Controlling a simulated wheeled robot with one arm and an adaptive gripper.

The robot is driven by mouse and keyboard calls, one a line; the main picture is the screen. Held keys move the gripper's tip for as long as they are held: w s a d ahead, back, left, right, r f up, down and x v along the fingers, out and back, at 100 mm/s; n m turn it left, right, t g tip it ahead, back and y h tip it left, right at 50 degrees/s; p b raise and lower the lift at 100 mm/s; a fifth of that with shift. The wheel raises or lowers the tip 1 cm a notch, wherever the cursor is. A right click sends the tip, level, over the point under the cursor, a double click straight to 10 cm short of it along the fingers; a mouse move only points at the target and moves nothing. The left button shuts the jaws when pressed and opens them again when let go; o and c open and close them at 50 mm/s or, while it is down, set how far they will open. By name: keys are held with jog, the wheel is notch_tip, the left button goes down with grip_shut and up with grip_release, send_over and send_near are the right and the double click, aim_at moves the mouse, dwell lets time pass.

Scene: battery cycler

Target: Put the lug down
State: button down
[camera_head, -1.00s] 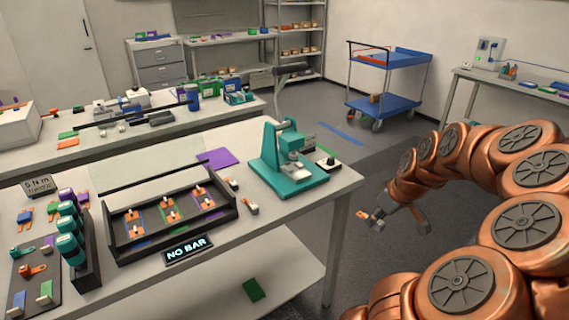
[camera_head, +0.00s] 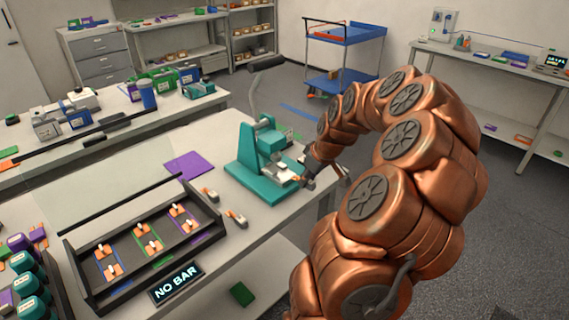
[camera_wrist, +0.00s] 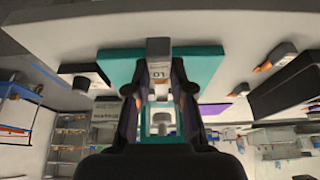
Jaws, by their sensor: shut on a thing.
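My gripper (camera_head: 322,170) is at the right side of the teal press (camera_head: 250,150), over the right end of the table. In the wrist view my gripper (camera_wrist: 158,82) is shut on a small grey block marked 01 (camera_wrist: 158,74), which I take to be the lug. A small orange bit of the lug (camera_head: 298,179) shows at the fingertips in the head view. The press's teal base (camera_wrist: 205,70) lies behind the lug in the wrist view. I cannot tell whether the lug touches the press.
A dark tray (camera_head: 75,262) holds several orange lugs, with a NO BAR sign (camera_head: 176,283) in front. A purple sheet (camera_head: 189,165) lies behind. A blue cart (camera_head: 345,38) stands on the floor beyond.

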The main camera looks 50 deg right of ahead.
aim_at(282, 174)
jog(key=w+p, duration=0.1)
jog(key=w, duration=0.4)
jog(key=shift+w+d, duration=0.1)
jog(key=shift+w, duration=0.05)
jog(key=shift+w+r+p, duration=0.15)
jog(key=shift+w+p, duration=0.5)
jog(key=shift+w, duration=0.55)
jog(key=shift+w+p, duration=0.3)
jog(key=shift+w, duration=0.45)
jog(key=shift+w+f, duration=0.1)
jog(key=shift+f, duration=0.2)
jog(key=shift+f+p, duration=0.45)
jog(key=shift+f, duration=0.1)
jog(key=shift+f, duration=0.25)
jog(key=c, duration=1)
grip_release()
jog(key=shift+r, duration=0.1)
